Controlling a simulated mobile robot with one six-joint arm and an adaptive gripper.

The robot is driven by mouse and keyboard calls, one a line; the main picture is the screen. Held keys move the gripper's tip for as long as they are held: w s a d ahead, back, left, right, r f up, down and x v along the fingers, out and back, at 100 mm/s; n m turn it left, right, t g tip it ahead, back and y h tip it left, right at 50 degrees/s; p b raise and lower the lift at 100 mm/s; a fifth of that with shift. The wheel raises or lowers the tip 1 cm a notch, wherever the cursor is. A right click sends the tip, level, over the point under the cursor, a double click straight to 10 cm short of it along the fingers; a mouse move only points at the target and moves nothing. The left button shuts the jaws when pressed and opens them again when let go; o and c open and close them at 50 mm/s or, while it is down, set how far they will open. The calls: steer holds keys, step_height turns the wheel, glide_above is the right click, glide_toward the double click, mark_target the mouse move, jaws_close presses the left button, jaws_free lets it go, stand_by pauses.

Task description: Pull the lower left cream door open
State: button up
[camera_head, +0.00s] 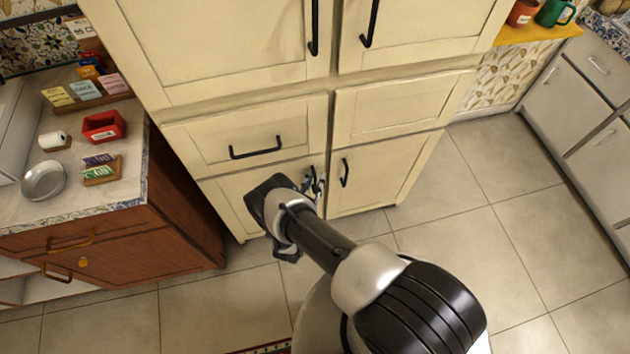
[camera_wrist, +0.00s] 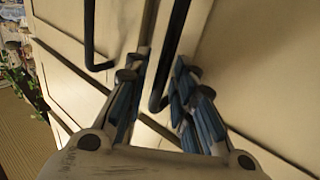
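The lower left cream door (camera_head: 232,197) is on the tall cream cabinet, below the left drawer, and looks flush with the front. My arm hides its right part. My gripper (camera_head: 314,184) is at the door's upper right edge. In the wrist view my gripper (camera_wrist: 160,62) has its fingers apart. A black bar handle (camera_wrist: 157,92) runs between them; it appears to be the lower left door's handle. Contact with the fingers cannot be told. A second black handle (camera_wrist: 90,40) lies outside the fingers, on the neighbouring door.
The lower right door (camera_head: 382,175) with its black handle (camera_head: 345,172) is close beside my gripper. The left drawer (camera_head: 250,135) is above. A brown wooden counter unit (camera_head: 180,205) stands at the left. Tiled floor (camera_head: 470,235) is clear to the right.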

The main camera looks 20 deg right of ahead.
jaws_close()
stand_by(0.5)
